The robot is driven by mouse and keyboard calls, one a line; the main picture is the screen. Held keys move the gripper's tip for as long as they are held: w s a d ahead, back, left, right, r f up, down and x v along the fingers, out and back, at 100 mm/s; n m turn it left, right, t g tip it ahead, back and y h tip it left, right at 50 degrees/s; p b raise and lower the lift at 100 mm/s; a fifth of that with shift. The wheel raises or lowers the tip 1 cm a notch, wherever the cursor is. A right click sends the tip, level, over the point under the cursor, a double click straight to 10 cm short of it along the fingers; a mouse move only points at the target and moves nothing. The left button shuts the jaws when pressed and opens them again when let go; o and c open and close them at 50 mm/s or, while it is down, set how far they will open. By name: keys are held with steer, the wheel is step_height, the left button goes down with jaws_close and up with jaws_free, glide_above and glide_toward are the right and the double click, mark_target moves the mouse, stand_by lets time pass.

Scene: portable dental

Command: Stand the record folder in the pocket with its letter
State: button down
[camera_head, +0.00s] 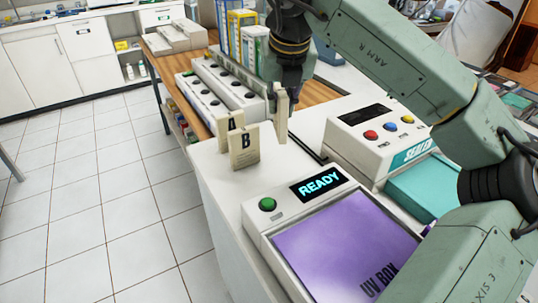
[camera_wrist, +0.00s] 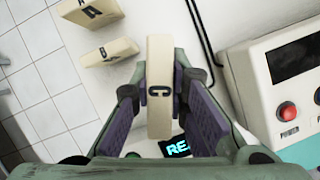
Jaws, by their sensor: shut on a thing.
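My gripper (camera_head: 284,88) is shut on a cream record folder (camera_head: 283,116), a slim upright block, above or at the white counter. In the wrist view my gripper (camera_wrist: 159,93) has its purple pads on either side of the folder (camera_wrist: 159,55), which shows a black letter C. Two more cream folders stand close together on the counter: folder A (camera_head: 231,139) and, in front of it, folder B (camera_head: 243,163). They also show in the wrist view as A (camera_wrist: 90,20) and B (camera_wrist: 110,57). I cannot make out a lettered pocket in either view.
The UV box (camera_head: 345,240) with a READY display stands at the front of the counter. The sealer (camera_head: 355,128) with coloured buttons is to its upper right. White racks with round holes (camera_head: 215,98) and upright binders (camera_head: 240,35) stand on the wooden bench behind.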

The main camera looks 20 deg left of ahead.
steer(key=shift+w+d+f, duration=0.1)
steer(key=shift+f, duration=0.1)
step_height(320, 180, down, 9)
steer(key=shift+r+p, duration=0.1)
steer(key=shift+p, duration=1.05)
steer(key=shift+f, duration=0.35)
steer(key=shift+f+b, duration=0.2)
steer(key=shift+b, duration=0.1)
steer(key=c, duration=1.6)
jaws_free()
steer(key=shift+o, duration=0.2)
steer(key=shift+r, duration=0.2)
